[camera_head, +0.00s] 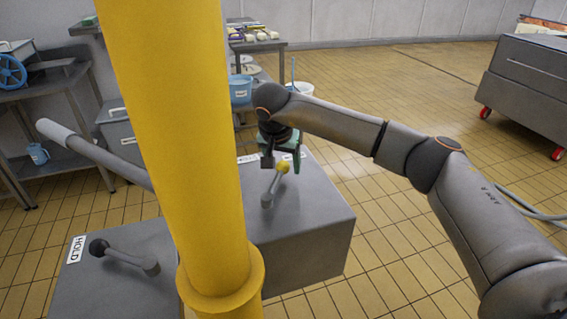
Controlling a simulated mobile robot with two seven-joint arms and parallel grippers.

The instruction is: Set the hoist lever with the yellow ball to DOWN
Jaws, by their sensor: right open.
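The hoist lever with the yellow ball (283,166) stands on top of a grey box (300,232). Its short grey shaft (268,194) leans up and to the right, toward the ball. My right gripper (282,160) points down at the ball, with its fingers open and one on either side of it in the picture. I cannot tell whether they touch the ball. White labels (246,158) on the box behind the gripper are partly covered, and I cannot read them surely. My left gripper is not in view.
A thick yellow post (182,120) stands in front, hiding part of the box. Left of it are a black-ball lever (98,248) beside a HOLD label (77,249) and a long pale-handled bar (95,152). A grey wheeled cart (530,85) stands far right; tiled floor between is open.

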